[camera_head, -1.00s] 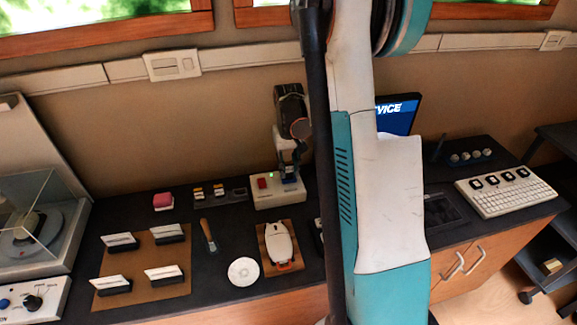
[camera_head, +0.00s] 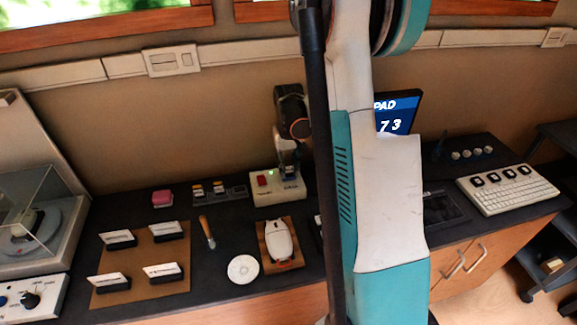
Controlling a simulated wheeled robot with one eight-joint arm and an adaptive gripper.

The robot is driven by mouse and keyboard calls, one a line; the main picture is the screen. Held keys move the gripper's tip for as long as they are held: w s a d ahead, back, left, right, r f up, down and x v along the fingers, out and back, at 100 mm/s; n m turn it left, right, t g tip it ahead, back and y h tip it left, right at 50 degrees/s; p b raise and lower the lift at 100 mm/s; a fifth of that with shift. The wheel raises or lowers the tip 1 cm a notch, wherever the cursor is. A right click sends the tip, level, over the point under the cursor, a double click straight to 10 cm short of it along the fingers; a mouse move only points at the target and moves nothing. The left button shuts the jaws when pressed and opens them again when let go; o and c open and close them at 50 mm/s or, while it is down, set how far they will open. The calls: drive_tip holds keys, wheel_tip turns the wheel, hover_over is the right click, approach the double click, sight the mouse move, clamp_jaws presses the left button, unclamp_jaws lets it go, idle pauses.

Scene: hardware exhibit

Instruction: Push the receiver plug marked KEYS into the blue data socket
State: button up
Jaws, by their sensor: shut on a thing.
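My gripper (camera_head: 287,157) points down over the cream hub box (camera_head: 268,200) at the back of the counter. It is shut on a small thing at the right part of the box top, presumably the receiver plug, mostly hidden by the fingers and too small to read. A blue patch seen at that spot earlier is hardly visible now. The box also has a red switch (camera_head: 262,181) and a small green light (camera_head: 271,171). I cannot tell how deep the held plug sits. A dark tray (camera_head: 239,193) left of the box holds a few small plugs.
A white mouse (camera_head: 277,240) on a wooden board, a disc (camera_head: 243,269), a brush (camera_head: 206,231) and a brown mat with card stands (camera_head: 150,257) lie in front. A pink block (camera_head: 162,198) is at left. A screen (camera_head: 397,112) and keyboard (camera_head: 506,190) stand right.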

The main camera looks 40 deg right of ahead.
drive_tip(key=shift+f, duration=0.1)
drive_tip(key=o, duration=1.4)
drive_tip(key=shift+r+p, duration=2.1)
drive_tip(key=shift+r, duration=1.45)
